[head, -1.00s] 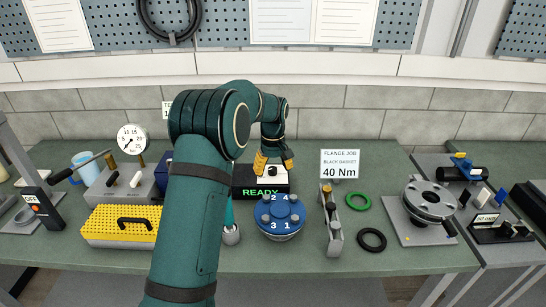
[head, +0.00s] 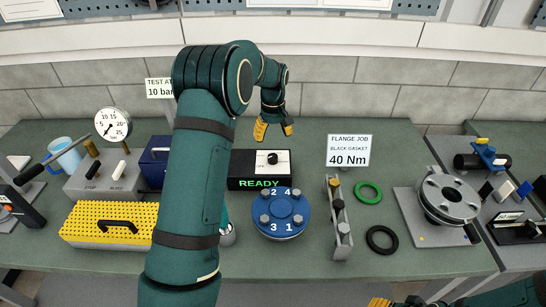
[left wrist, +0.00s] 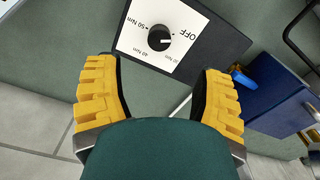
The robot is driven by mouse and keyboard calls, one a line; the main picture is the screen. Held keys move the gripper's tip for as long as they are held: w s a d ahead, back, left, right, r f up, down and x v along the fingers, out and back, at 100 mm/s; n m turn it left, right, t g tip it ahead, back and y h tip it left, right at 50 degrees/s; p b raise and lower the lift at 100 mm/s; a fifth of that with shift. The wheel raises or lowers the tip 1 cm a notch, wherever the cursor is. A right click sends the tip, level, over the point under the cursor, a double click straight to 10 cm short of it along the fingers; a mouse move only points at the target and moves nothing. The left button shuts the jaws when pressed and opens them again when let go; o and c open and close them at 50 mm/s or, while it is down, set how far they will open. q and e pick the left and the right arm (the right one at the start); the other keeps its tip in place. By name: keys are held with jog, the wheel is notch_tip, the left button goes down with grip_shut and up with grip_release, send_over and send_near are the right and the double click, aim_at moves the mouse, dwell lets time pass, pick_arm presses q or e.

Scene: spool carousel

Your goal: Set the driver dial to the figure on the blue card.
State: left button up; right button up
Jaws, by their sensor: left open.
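The driver dial, a black knob on a white plate (head: 272,159), is on top of a black box (head: 240,184) with a green READY display. In the left wrist view the knob (left wrist: 160,38) is ringed by OFF, 50 Nm, 40 Nm and a small, blurred label. A light mark is on its right side; its exact setting is unclear. My left gripper (head: 273,131) is open and empty, above the box and apart from the knob. The FLANGE JOB card (head: 349,150) reads BLACK GASKET, 40 Nm; it looks white, not blue. My right gripper (head: 393,303) is cut off at the bottom edge.
A blue flange (head: 282,222) with numbered bolts stands in front of the box. A bolt rack (head: 338,218), green ring (head: 368,192) and black ring (head: 382,239) lie to the right.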

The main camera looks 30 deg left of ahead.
aim_at(273, 157)
pick_arm(q)
notch_tip(273, 157, down, 11)
jog(key=shift+r, duration=0.1)
jog(key=shift+o, duration=0.2)
grip_shut()
